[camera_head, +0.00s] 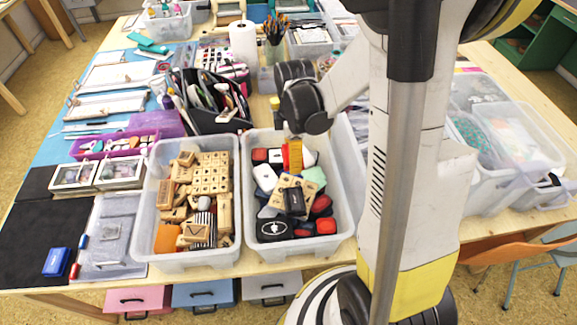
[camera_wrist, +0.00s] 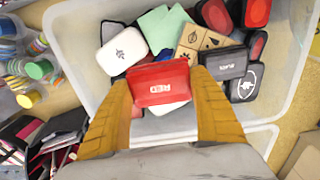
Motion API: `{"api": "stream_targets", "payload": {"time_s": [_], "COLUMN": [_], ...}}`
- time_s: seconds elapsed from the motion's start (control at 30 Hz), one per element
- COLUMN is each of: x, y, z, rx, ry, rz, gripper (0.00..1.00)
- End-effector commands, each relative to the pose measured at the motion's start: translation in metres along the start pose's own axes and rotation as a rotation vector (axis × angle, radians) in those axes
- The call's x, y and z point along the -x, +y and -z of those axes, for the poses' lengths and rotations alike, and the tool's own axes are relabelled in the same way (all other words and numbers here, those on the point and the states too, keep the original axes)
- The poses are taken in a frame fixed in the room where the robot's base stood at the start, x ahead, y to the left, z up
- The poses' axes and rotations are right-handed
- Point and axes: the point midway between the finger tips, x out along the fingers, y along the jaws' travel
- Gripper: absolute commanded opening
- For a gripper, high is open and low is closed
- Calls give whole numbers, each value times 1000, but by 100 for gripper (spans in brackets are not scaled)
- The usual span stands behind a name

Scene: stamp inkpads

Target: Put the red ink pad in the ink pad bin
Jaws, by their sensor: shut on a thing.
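The red ink pad (camera_wrist: 160,85), with "RED" on its side, sits between the two yellow fingers of my gripper (camera_wrist: 163,90) in the wrist view. My gripper is shut on it. In the head view my gripper (camera_head: 294,158) is over the back part of the ink pad bin (camera_head: 298,253), a clear plastic bin. The bin's wall also shows in the wrist view (camera_wrist: 76,48). The bin holds several black, red, white and green ink pads and a wooden block. The held pad looks nearer the camera than these; I cannot tell whether it touches any. My fingers largely hide it in the head view.
A clear bin of wooden stamps (camera_head: 200,258) stands just left of the ink pad bin. A black organizer (camera_head: 212,122) stands behind it. A blue ink pad (camera_head: 57,262) lies on a black mat (camera_head: 32,225) at the left. Clear boxes (camera_head: 500,185) stand at the right.

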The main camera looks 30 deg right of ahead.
Motion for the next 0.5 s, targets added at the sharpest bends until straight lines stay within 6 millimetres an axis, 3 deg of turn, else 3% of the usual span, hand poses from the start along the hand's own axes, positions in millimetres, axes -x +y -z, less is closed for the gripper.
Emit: {"api": "stream_targets", "payload": {"time_s": [0.17,0.27,0.5], "x": [-13,-18,-53], "y": [19,21,21], "z": [9,10,10], "rx": [1,0,0], "ry": [0,0,0], "rz": [0,0,0], "gripper": [39,39,39]}}
